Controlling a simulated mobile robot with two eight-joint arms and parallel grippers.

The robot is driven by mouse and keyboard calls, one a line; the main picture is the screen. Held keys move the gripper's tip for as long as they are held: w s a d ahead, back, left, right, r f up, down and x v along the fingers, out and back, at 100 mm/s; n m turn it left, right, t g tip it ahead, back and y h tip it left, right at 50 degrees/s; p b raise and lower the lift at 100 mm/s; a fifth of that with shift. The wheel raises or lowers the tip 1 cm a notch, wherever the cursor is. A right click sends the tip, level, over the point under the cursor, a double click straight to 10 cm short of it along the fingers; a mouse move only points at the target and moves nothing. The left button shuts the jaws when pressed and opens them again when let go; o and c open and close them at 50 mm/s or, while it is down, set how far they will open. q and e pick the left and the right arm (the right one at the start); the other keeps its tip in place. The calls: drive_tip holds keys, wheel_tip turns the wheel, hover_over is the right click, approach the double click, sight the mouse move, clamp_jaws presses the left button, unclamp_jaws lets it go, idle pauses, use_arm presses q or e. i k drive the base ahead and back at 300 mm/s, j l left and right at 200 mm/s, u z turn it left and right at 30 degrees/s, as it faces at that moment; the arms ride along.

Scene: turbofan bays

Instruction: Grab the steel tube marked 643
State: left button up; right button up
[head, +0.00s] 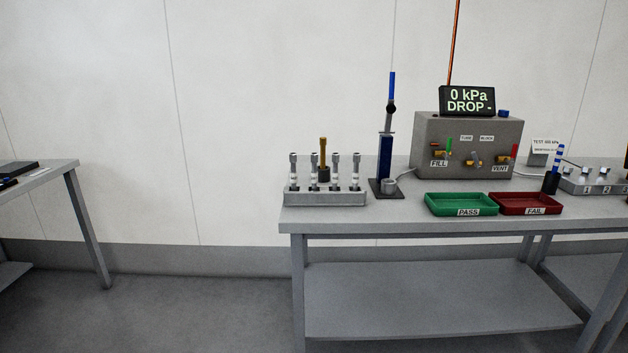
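Several steel tubes with white bands (335,168) stand upright in a grey rack (325,198) at the left end of the workbench in the head view. Any markings on the tubes are too small to read, so I cannot tell which one is 643. Neither of my grippers is in view.
A brass-coloured rod (323,150) stands behind the rack. A blue press-like stand (386,160) is right of it. Green PASS (432,211) and red FAIL (552,210) trays lie before a grey test box (440,130). A numbered rack (600,189) sits far right.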

sight(292, 156)
drive_tip(key=z, duration=1.3)
drive_tip(key=j+u, duration=0.1)
drive_tip(key=u, duration=0.35)
drive_tip(key=j+u, duration=0.1)
drive_tip(key=u, duration=0.3)
drive_tip(key=k+j+u, duration=0.1)
drive_tip(key=u, duration=0.35)
drive_tip(key=i+z, duration=0.1)
drive_tip(key=i, duration=0.25)
